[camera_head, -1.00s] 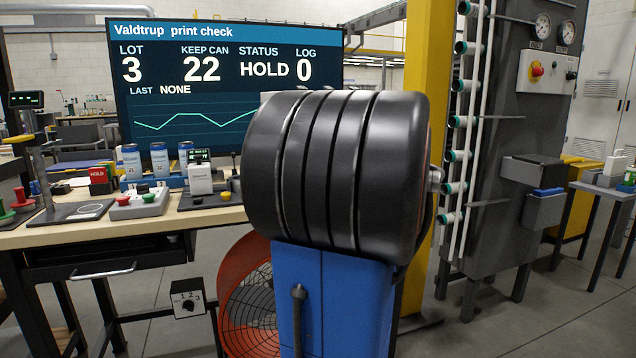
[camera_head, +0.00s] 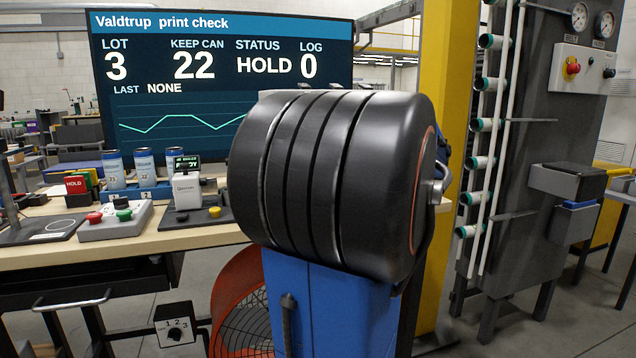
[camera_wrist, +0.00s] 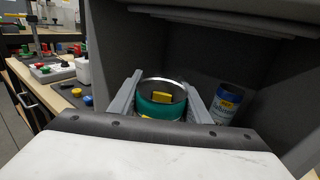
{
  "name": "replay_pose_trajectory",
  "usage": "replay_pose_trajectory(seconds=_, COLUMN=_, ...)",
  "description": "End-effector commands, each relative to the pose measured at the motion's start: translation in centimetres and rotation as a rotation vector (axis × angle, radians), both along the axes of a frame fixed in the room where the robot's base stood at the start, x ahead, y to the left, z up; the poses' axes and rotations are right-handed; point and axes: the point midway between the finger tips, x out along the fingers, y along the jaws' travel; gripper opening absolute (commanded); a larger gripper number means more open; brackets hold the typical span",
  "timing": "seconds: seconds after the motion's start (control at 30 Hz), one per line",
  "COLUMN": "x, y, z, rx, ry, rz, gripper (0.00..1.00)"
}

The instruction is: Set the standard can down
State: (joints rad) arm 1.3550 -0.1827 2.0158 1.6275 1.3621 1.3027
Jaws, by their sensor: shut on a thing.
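In the wrist view, a green can (camera_wrist: 159,109) with a silver rim and a yellow piece showing inside its open top sits between the two grey fingers of my gripper (camera_wrist: 160,94). My gripper is shut on it. The can's lower part is hidden by my wrist housing, so I cannot tell whether its base touches anything. In the head view my gripper and the green can are hidden behind my black arm joint.
Dark grey walls (camera_wrist: 245,50) enclose the area around the cans. A bench (camera_head: 40,228) on the left carries a button box (camera_head: 115,222), several blue-white cans (camera_head: 145,168) and a small display device (camera_head: 187,190). A screen (camera_head: 220,75) reads HOLD. A yellow post (camera_head: 447,60) stands right of centre.

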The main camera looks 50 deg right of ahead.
Motion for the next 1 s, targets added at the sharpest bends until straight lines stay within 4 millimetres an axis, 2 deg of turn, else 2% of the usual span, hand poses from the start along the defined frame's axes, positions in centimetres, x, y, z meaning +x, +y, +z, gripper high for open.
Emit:
replay_pose_trajectory(seconds=0.37, x=5.7, y=0.1, z=-0.1, rx=0.001, ry=0.001, rz=0.004, gripper=0.13)
replay_pose_trajectory(seconds=0.8, x=13.9, y=0.1, z=-0.1, rx=0.002, ry=0.0, rz=0.004, gripper=0.13)
replay_pose_trajectory(seconds=1.0, x=16.4, y=0.1, z=0.0, rx=0.0, ry=0.0, rz=0.003, gripper=0.13)
